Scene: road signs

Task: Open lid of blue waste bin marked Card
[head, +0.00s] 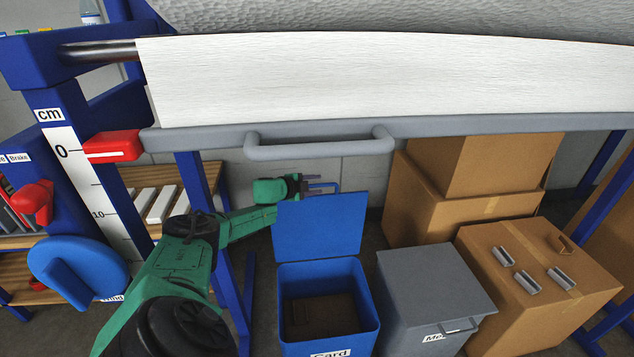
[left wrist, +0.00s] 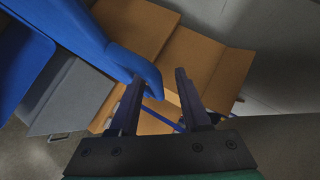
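The blue waste bin (head: 330,312), with a "Card" label (head: 330,353) on its front, stands on the floor at the lower middle of the head view. Its blue lid (head: 320,225) stands raised, nearly upright at the back, and the bin's dark inside shows. My left gripper (head: 313,182) is at the lid's top edge, beside a thin blue handle (head: 338,186). In the left wrist view my left gripper (left wrist: 158,82) has its fingers apart, with the blue lid (left wrist: 85,30) close by. I cannot tell whether they touch it. My right gripper is not in view.
A grey bin (head: 435,290) with its lid down stands right beside the blue one. Cardboard boxes (head: 540,290) fill the right side. A grey bar with a handle (head: 320,148) crosses above. A blue frame and shelf (head: 165,195) stand at left.

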